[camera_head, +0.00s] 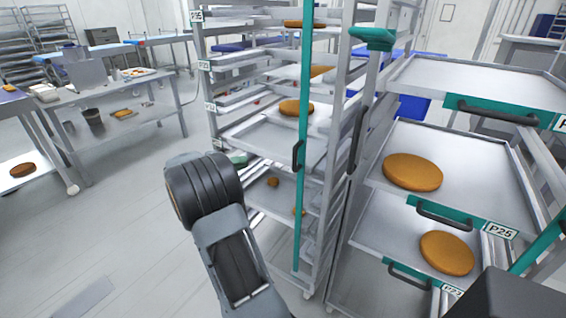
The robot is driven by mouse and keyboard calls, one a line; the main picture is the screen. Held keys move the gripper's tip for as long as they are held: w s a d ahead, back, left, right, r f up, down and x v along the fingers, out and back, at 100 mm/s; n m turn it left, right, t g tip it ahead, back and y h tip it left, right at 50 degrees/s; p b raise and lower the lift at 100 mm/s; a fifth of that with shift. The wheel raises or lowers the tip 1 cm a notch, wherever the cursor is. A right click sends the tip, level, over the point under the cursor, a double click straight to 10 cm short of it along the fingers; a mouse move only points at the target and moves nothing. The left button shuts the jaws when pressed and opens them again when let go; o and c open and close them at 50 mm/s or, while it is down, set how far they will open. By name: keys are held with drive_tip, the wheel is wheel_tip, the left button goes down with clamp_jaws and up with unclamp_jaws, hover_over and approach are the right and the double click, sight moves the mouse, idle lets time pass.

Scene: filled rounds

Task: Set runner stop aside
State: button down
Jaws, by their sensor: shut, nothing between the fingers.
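I cannot tell for certain which part is the runner stop. A teal upright bar (304,90) with a black handle stands across the front of the left rack (330,180). A second upright has a teal cap (372,38) and a black handle, between the two racks. A small pale green piece (237,157) shows at the left rack's edge, partly hidden behind my arm. My arm's grey and black links reach up from the bottom centre. My gripper's fingers do not show.
The right rack has pulled-out trays (470,165) with teal fronts and black handles; brown rounds (412,172) lie on two. A steel table (115,100) stands at the back left. The pale floor (110,220) left of my arm is mostly clear.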

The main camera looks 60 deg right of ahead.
drive_tip(key=s+a+x, duration=0.1)
drive_tip(key=s+x, duration=0.1)
drive_tip(key=x, duration=1)
drive_tip(key=shift+s+p, duration=0.45)
drive_tip(key=s+b, duration=0.3)
drive_tip(key=s, duration=0.6)
drive_tip(key=shift+b, duration=0.35)
drive_tip(key=shift+a, duration=0.1)
